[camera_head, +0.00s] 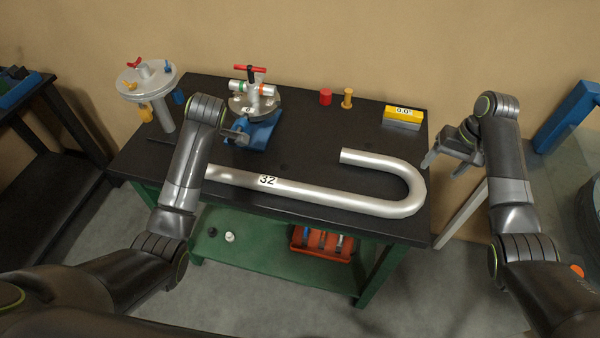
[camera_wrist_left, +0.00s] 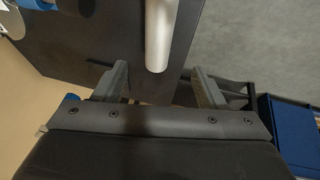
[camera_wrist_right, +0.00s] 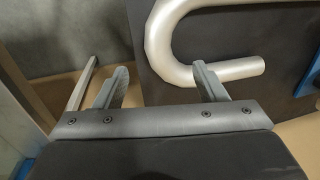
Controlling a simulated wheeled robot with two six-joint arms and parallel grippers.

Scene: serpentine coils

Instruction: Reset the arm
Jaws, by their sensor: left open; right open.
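My right gripper (camera_head: 446,165) is open and empty, just off the right edge of the workbench (camera_head: 300,143). In the right wrist view its spread fingers (camera_wrist_right: 162,80) have the bend of a silver U-shaped pipe (camera_wrist_right: 162,55) beyond them. My left gripper (camera_head: 236,135) is above the bench's left part, partly hidden by its own arm. In the left wrist view its fingers (camera_wrist_left: 158,75) are apart with nothing between them. The pipe, marked 32 (camera_head: 310,190), lies along the front of the bench; my left arm covers its left end.
A round grey stand (camera_head: 147,80) is at the left. Red (camera_head: 325,97) and orange (camera_head: 347,98) pieces and a yellow level (camera_head: 403,113) lie behind the pipe. An orange tray (camera_head: 322,243) is on the lower shelf.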

